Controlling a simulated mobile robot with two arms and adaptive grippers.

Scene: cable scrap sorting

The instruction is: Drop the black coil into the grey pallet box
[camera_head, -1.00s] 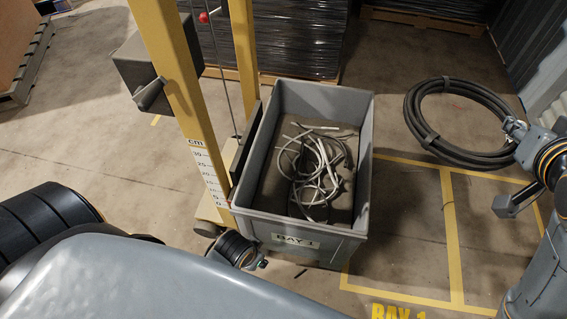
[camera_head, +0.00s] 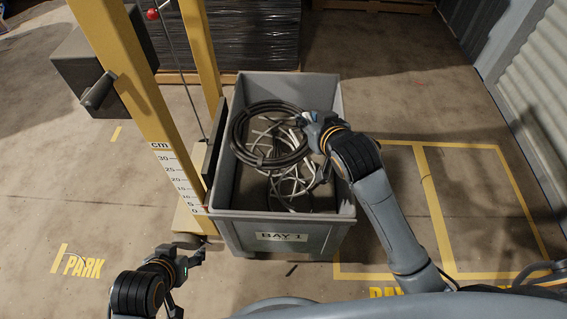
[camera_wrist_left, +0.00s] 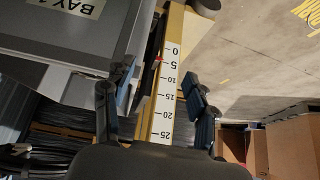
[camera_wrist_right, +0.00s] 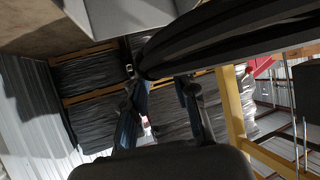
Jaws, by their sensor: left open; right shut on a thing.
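The black coil (camera_head: 244,150) hangs over the grey pallet box (camera_head: 336,228), seen from above in the head view. My right gripper (camera_head: 312,128) is shut on the coil's right side. In the right wrist view the coil (camera_wrist_right: 230,35) crosses above the fingers. The coil appears within the box's opening, but its exact height over the rim is hard to tell. Pale grey cables (camera_head: 290,185) lie in the box. My left gripper (camera_head: 196,256) is open and empty, in front of the box's near left corner; its fingers show in the left wrist view (camera_wrist_left: 160,100).
A yellow lifter mast with a centimetre scale (camera_head: 180,178) stands at the box's left side, with a crank housing (camera_head: 90,65). Black wrapped stacks (camera_head: 240,35) stand behind. Floor to the right is clear, marked with yellow lines (camera_head: 432,200).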

